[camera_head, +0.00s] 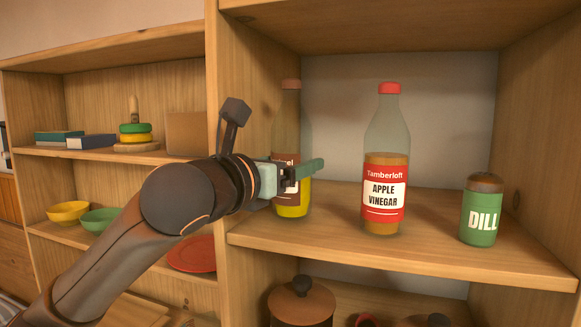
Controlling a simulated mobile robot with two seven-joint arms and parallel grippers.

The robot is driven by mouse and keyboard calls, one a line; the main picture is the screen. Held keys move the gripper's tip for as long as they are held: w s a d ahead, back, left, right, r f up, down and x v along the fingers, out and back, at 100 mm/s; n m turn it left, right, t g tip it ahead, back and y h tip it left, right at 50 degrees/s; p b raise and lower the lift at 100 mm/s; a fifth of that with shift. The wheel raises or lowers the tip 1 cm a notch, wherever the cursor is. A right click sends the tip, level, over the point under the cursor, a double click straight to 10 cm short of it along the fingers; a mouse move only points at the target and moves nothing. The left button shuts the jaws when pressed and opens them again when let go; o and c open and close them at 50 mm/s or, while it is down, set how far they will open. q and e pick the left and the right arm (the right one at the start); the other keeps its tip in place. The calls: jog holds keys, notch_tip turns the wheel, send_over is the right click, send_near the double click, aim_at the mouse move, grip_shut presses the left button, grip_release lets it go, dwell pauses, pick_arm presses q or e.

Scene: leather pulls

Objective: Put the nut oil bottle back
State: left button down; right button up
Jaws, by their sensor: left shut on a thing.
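The bottle in my grip (291,210) is tall and clear, with a pale brown cap, yellow liquid and a brown label mostly hidden behind my gripper. I take it for the nut oil bottle, though its name cannot be read. It is upright at the left of the right-hand shelf compartment, its base at or just above the board. My left gripper (302,172) comes in from the left and is shut on the bottle at label height. My right gripper is not in view.
An apple vinegar bottle (386,165) stands to the right on the same shelf (400,255), and a green dill jar (481,211) stands farther right. A wooden upright (228,100) is close on the left. Bowls (68,212) and a ring stacker (135,130) sit on the left shelves.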

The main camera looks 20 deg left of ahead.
pick_arm(q)
jog(key=shift+s+f, duration=0.1)
jog(key=shift+f, duration=0.1)
jog(key=shift+c, duration=0.7)
grip_release()
jog(key=shift+f, duration=0.15)
jog(key=shift+r, duration=0.25)
jog(key=b+v, duration=0.1)
jog(key=v, duration=1.1)
